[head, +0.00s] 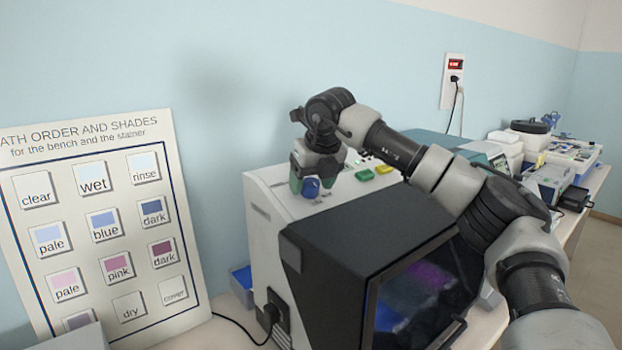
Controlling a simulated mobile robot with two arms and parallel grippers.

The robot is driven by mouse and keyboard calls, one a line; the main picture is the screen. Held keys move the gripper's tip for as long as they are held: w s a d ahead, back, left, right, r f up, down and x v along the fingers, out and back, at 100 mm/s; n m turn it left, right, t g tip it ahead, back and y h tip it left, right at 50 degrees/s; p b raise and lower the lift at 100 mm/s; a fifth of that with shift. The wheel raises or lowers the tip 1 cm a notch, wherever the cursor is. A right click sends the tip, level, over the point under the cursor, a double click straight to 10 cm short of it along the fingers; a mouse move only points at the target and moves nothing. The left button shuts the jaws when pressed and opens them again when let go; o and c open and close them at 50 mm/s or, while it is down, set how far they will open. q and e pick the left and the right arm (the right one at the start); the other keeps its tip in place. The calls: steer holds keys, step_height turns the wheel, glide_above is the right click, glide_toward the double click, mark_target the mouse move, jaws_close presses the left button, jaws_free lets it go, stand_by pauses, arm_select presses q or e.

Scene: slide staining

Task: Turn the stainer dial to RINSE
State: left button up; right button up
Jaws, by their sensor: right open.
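The stainer (262,215) is a white box standing on the bench against the blue wall. Its blue dial (311,187) sits on the top near the left end, with small printed marks beside it that are too small to read. My right gripper (312,180) points down at the dial, its fingers on either side of it and open. I cannot tell whether the fingers touch the dial. Which mark the dial points to cannot be read. My left gripper is not in view.
A green button (363,176) and a yellow button (384,169) are on the stainer's top. A chart of bath order and shades (105,225) leans at the left. Lab devices crowd the bench at the right.

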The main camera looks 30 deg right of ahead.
steer(key=shift+w+f, duration=0.1)
steer(key=shift+f, duration=0.2)
steer(key=shift+c, duration=0.5)
steer(key=c, duration=0.8)
